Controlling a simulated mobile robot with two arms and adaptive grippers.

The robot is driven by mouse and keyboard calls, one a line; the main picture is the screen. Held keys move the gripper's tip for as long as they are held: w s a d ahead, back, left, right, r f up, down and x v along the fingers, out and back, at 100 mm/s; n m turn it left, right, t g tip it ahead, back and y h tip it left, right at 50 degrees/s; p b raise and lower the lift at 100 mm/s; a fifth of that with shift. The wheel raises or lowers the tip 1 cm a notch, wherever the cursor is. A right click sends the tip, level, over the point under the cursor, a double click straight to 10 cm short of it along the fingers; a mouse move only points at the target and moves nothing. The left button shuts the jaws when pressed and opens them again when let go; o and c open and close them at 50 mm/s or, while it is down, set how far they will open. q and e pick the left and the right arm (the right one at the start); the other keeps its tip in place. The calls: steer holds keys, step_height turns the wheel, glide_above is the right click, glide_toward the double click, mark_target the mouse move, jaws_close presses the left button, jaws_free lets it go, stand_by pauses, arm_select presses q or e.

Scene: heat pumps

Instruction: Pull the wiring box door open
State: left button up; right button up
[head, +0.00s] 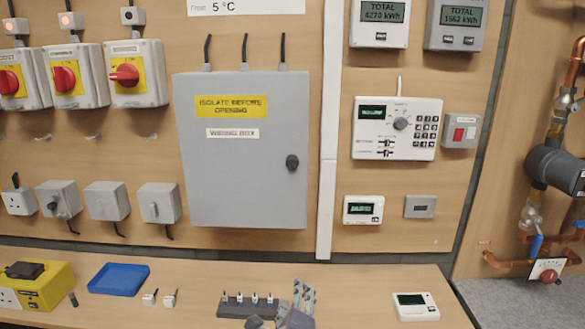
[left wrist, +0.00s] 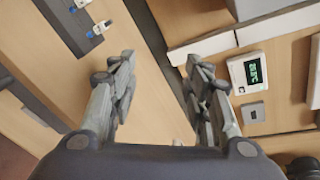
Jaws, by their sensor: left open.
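The wiring box (head: 240,170) is a grey wall cabinet with a yellow "Isolate before opening" label. Its door looks shut, flush with the box. A dark round knob (head: 292,161) sits near the door's right edge. My left gripper (head: 297,296) is at the bottom of the head view, over the bench, well below the box and apart from it. In the left wrist view the left gripper (left wrist: 159,68) has its two fingers spread with nothing between them. The knob cannot be made out in that view. My right gripper is not in view.
White vertical trunking (head: 328,150) runs just right of the box. Red rotary isolators (head: 66,76) are on the left, a controller panel (head: 397,128) on the right. On the bench are a blue tray (head: 118,279), a dark block with small fittings (head: 235,309) near my gripper, and a white meter (head: 416,306).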

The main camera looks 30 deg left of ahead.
arm_select(q)
step_height(320, 180, up, 13)
steer(key=w+m+t+y, duration=0.2)
steer(key=m+t+y, duration=0.1)
steer(key=m, duration=0.1)
steer(key=m+t+y, duration=0.2)
steer(key=m+y, duration=0.1)
steer(key=m, duration=0.1)
glide_toward(292, 165)
steer(key=p+x, duration=0.3)
steer(key=x, duration=0.4)
steer(key=shift+w+a+r+p, duration=0.1)
steer(key=shift+w+r+p, duration=0.1)
steer(key=shift+p, duration=0.1)
steer(key=shift+w+a+r, duration=0.15)
steer(key=shift+w+a, duration=0.25)
steer(key=shift+w, duration=0.15)
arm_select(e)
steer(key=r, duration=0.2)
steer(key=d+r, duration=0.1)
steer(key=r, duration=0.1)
arm_select(q)
steer(key=shift+c, duration=0.4)
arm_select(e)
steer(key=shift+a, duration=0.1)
arm_select(q)
jaws_close()
